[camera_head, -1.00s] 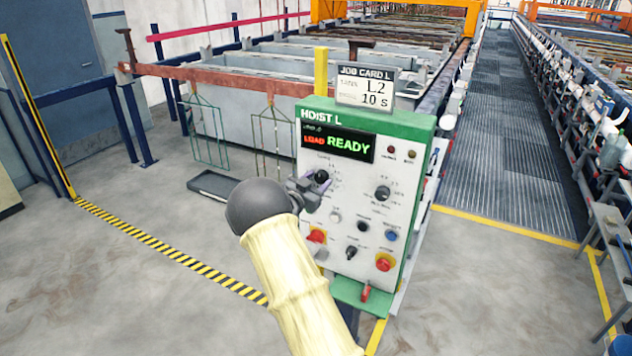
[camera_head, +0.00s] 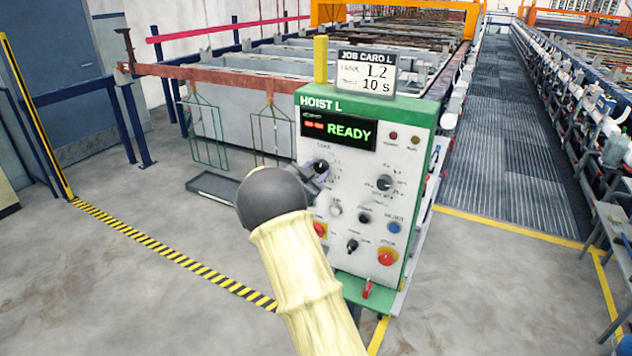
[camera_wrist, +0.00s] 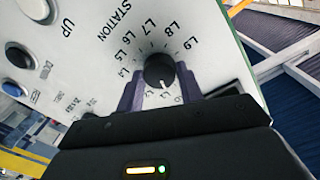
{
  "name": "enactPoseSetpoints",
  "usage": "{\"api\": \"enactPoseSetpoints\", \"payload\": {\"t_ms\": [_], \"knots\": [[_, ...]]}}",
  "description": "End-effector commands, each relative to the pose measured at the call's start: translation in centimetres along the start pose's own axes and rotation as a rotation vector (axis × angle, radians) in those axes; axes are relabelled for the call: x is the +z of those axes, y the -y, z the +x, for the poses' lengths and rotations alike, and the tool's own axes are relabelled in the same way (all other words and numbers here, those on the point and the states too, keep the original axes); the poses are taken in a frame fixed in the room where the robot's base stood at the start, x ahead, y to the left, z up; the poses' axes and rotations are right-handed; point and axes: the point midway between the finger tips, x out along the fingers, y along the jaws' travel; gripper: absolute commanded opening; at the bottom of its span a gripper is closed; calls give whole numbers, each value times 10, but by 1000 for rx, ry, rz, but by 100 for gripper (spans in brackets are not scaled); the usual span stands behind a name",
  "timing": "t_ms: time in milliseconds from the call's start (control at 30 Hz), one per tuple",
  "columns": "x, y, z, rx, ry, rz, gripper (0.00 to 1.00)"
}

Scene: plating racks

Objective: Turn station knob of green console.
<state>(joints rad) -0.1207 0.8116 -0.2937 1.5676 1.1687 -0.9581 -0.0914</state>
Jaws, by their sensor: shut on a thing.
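The green console (camera_head: 420,107), labelled HOIST L, has a white panel with a display reading READY in green and a short red word I cannot read. The black station knob (camera_head: 321,167) is at the panel's upper left. In the wrist view the knob (camera_wrist: 159,70) sits under the word STATION, ringed by marks including L4 to L9. Its white pointer line faces down in that picture, toward partly hidden marks. My gripper (camera_wrist: 160,76) is shut on the knob, one purple finger on each side. In the head view my wrist partly covers the panel's left side.
A job card (camera_head: 367,72) reading L2, 10 S stands on top of the console. Other knobs, a blue button (camera_head: 394,228) and a red button (camera_head: 388,257) are close by on the panel. Tanks (camera_head: 235,110) stand behind. Open floor (camera_head: 120,280) lies to the left.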

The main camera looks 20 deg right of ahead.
Motion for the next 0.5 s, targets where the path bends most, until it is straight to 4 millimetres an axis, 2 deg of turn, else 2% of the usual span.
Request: {"api": "enactPoseSetpoints", "payload": {"t_ms": [33, 500], "knots": [[7, -4, 0, 2, 3, 44, 14], [5, -4, 0, 8, 30, 479, 14]]}}
